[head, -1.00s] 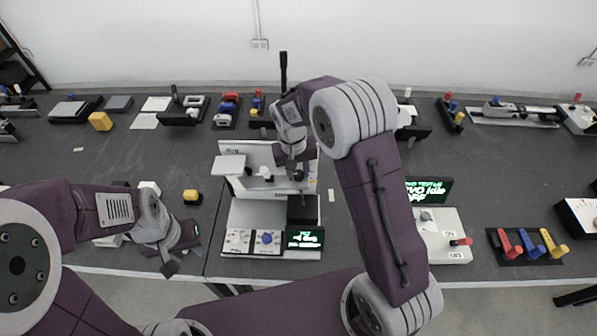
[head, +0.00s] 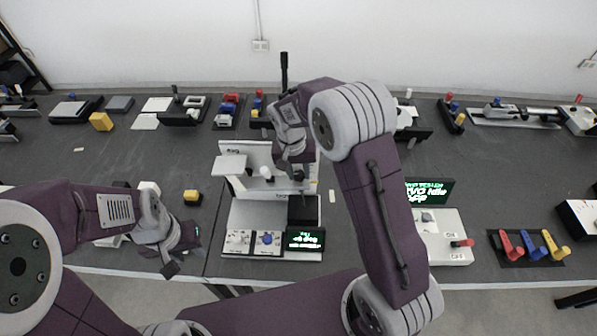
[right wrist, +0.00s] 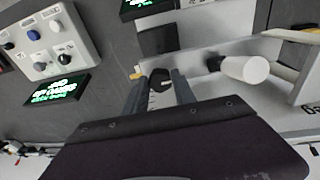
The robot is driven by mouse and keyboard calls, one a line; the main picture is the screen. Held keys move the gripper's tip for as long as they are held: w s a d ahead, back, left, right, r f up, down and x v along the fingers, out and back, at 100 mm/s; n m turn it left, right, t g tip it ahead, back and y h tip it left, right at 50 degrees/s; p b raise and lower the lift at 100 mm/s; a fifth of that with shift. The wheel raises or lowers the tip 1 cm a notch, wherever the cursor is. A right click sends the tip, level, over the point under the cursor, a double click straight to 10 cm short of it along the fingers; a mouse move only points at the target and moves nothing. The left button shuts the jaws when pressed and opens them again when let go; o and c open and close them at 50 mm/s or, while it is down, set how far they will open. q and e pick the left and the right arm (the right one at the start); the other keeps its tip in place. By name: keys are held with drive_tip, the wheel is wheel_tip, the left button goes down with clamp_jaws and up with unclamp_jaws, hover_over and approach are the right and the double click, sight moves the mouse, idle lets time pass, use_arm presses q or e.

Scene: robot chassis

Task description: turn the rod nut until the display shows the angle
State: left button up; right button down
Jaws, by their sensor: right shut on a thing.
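The white rod fixture (head: 272,212) stands at the table's front middle. Its small black display (head: 304,240) glows with green text too small to read surely; a green-lit display also shows in the right wrist view (right wrist: 57,90). My right gripper (head: 298,174) is over the fixture's right upper part. In the right wrist view its two fingers (right wrist: 160,84) are on either side of a dark round knob (right wrist: 160,77), apparently the rod nut, and shut on it. The head view mostly hides the nut. My left gripper (head: 170,269) hangs low by the front edge; its jaws are unclear.
A white cylinder (right wrist: 245,69) sticks out close to the right of my right fingers. A knob panel (head: 254,241) lies left of the display. Another display (head: 429,191) stands to the right.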

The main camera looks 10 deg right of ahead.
sight(295, 176)
drive_tip(key=c, duration=1.1)
unclamp_jaws()
drive_tip(key=shift+w+r, duration=0.2)
drive_tip(key=shift+w, duration=0.05)
drive_tip(key=shift+o, duration=0.4)
drive_tip(key=shift+f, duration=0.1)
drive_tip(key=shift+s, duration=0.1)
wheel_tip(295, 176, up, 9)
drive_tip(key=a+b, duration=0.1)
drive_tip(key=shift+s, duration=0.3)
